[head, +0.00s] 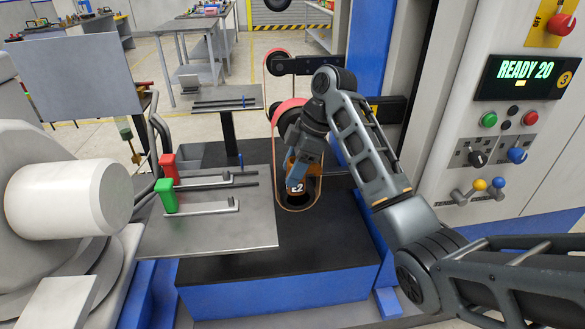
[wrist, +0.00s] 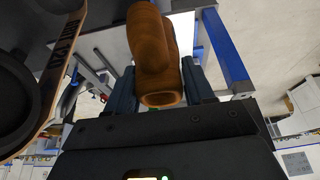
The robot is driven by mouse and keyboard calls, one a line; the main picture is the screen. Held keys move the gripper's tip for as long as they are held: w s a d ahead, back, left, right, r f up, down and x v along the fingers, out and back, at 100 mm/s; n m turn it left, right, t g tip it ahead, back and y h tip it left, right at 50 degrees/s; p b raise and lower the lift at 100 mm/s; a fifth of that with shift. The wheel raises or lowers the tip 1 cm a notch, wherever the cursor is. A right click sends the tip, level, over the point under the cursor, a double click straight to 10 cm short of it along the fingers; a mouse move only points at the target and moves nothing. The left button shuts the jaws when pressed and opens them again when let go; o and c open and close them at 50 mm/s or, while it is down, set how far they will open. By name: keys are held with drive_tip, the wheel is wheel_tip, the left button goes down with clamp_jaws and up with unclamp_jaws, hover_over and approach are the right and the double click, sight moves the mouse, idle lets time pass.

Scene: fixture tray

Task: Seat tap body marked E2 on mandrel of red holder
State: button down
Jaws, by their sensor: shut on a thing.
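The tap body marked E2 (head: 297,190) is orange-brown and hangs in my gripper (head: 301,175), by the lower end of the belt loop. I cannot tell whether it touches the belt. In the wrist view the brown tap body (wrist: 153,55) sits between the two dark fingers, an open round end facing the camera. The red holder (head: 168,165) stands on the grey fixture tray (head: 225,238), left of my gripper. Its dark mandrel (head: 208,184) reaches right and looks bare.
A green holder (head: 165,196) with a similar bar stands nearer on the tray. A control cabinet (head: 500,150) reading READY 20 is at right. A white cylinder (head: 70,200) is at left.

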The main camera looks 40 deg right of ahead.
sight(290, 163)
drive_tip(key=shift+r+p, duration=1.6)
drive_tip(key=shift+r, duration=0.2)
drive_tip(key=shift+f, duration=0.1)
